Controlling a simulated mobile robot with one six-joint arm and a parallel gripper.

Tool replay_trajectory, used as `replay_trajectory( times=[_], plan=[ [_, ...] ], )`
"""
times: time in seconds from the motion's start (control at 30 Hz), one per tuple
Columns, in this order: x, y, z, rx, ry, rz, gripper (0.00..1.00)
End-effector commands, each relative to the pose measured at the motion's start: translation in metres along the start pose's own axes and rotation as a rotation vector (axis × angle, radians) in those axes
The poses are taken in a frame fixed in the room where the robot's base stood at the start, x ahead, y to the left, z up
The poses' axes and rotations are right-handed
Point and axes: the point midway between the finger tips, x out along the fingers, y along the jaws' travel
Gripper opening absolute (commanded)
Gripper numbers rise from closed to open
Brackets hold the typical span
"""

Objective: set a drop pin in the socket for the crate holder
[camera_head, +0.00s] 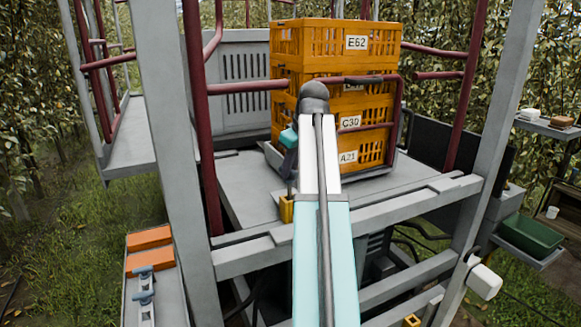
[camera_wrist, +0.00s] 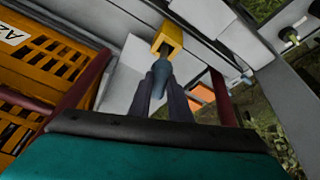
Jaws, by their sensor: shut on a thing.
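My gripper (camera_wrist: 161,90) is shut on a blue-grey drop pin (camera_wrist: 161,70) in the wrist view. The pin points at the yellow socket (camera_wrist: 169,38), and its tip meets or overlaps the socket's dark opening. I cannot tell how far in it is, if at all. In the head view my gripper (camera_head: 290,184) hangs down just above the yellow socket (camera_head: 287,210) at the platform's front edge; the pin is too small to make out there. Stacked orange crates (camera_head: 312,42) stand behind, on a grey holder with a dark red bar (camera_head: 362,79).
Dark red posts and rails (camera_head: 200,120) and grey frame posts surround the platform (camera_head: 255,190). A side shelf at lower left holds orange blocks (camera_head: 149,238) and blue-grey fittings (camera_head: 144,285). A green bin (camera_head: 531,237) stands at right. The crates are close beside my gripper.

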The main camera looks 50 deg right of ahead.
Motion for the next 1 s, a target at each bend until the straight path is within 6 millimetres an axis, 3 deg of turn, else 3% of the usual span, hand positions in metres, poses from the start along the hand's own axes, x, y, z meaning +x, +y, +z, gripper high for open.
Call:
replay_trajectory(
  times=[1.0],
  plan=[
    [0.042, -0.002, 0.017, 0.001, 0.000, 0.001, 0.00]
  ],
)
